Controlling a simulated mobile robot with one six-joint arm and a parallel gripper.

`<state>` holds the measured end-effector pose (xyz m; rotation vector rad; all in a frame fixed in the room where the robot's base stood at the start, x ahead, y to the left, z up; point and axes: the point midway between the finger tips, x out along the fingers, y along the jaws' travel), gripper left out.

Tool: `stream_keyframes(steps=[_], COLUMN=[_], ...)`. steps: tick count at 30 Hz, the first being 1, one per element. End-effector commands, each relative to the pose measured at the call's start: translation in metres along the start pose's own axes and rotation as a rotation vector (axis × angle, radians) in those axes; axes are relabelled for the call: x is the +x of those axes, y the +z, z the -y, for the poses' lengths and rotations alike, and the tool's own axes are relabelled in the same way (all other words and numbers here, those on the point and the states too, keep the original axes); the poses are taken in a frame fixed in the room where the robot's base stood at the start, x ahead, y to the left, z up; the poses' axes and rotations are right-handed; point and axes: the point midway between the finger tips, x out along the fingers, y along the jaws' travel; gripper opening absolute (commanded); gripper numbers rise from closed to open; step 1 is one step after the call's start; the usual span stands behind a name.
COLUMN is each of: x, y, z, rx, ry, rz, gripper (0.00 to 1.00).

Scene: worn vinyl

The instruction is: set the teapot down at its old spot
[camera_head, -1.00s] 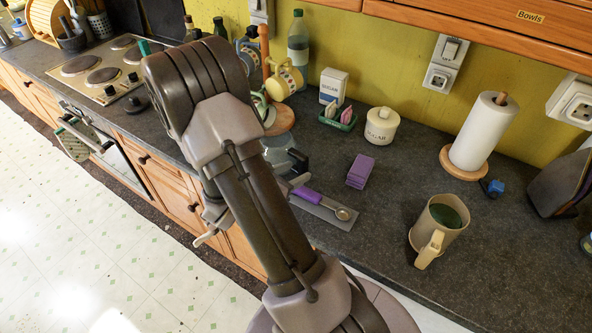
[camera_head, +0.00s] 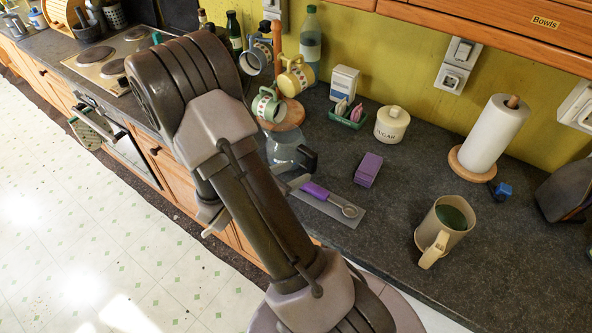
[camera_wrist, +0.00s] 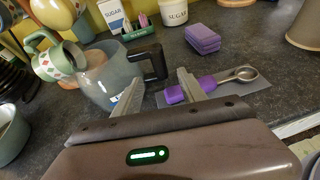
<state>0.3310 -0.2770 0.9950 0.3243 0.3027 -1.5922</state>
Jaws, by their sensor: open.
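The teapot (camera_head: 285,149) is clear, greyish glass with a black handle, and it stands on the dark counter beside the mug tree. In the wrist view the teapot (camera_wrist: 108,75) is just ahead, partly covered by my left finger. Its black handle (camera_wrist: 152,62) points toward the space between my fingertips. My gripper (camera_wrist: 157,86) is open, with a gap between the fingers and nothing visibly clamped. In the head view one finger of my gripper (camera_head: 298,183) shows just in front of the teapot; my arm hides the rest and part of the teapot.
A purple-handled scoop (camera_head: 325,198) lies on a grey mat (camera_head: 350,217) close to my right finger. The mug tree (camera_head: 278,60) with mugs is behind the teapot. A purple block stack (camera_head: 368,169), sugar pot (camera_head: 391,124) and beige jug (camera_head: 443,228) stand right. Counter between them is clear.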

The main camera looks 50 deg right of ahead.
Motion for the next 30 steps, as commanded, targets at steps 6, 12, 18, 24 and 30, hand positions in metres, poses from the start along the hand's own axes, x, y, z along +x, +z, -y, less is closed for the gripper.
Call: stream_keyframes(steps=[6,12,18,24,30], x=[-0.009,-0.017,-0.02,-0.02,-0.046], y=[0.001,0.001,0.0,0.0,0.002], z=[0.0,0.0,0.0,0.0,-0.001], rx=[-0.001,0.0,0.0,0.0,-0.001], ry=[0.001,0.0,0.0,0.0,0.006], rz=[0.0,0.0,0.0,0.0,0.001], gripper=[0.49,0.49,0.49,0.49,0.49])
